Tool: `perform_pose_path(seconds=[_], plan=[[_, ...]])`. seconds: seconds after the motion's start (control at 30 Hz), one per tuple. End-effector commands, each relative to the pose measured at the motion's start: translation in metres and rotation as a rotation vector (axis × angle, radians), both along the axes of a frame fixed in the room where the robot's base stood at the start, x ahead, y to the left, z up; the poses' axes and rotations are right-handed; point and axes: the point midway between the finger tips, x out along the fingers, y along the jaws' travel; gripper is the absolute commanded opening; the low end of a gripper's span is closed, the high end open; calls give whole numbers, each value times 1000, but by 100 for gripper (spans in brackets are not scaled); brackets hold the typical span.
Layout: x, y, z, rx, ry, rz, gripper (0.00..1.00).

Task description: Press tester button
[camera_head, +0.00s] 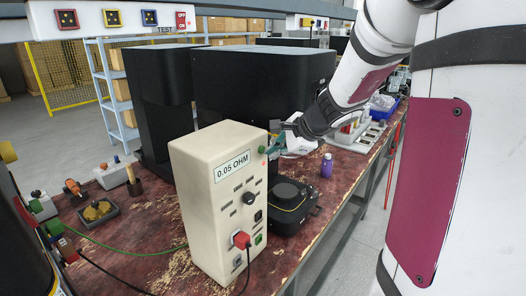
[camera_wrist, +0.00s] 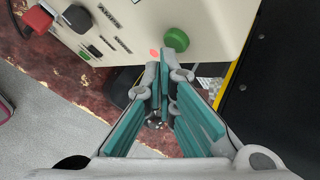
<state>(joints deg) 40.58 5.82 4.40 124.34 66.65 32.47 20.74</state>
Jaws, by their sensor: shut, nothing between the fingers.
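The tester (camera_head: 217,210) is a beige box labelled "0.05 OHM", standing upright on the worn red bench. A round green button (camera_head: 262,149) sits high on its front face; it also shows in the wrist view (camera_wrist: 176,40). A small red spot (camera_wrist: 154,53) lies just beside the button. My gripper (camera_head: 277,139) is in front of the tester's upper front face, close to the green button. In the wrist view my fingers (camera_wrist: 162,68) are shut and empty, with their tips just below the button. I cannot tell whether they touch it.
A red plug (camera_head: 241,239) with a dark cable is in the tester's lower front. A black round device (camera_head: 290,205) and a purple bottle (camera_head: 327,166) stand to the right. Black machines (camera_head: 262,85) stand behind. Small parts lie on the bench at left.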

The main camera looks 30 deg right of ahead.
Motion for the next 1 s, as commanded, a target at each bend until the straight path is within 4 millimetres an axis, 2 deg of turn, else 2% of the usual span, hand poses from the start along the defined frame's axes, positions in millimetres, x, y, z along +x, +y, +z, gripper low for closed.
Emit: perform_pose_path(seconds=[1.0], plan=[[7, 2, 0, 1, 0, -1, 0]])
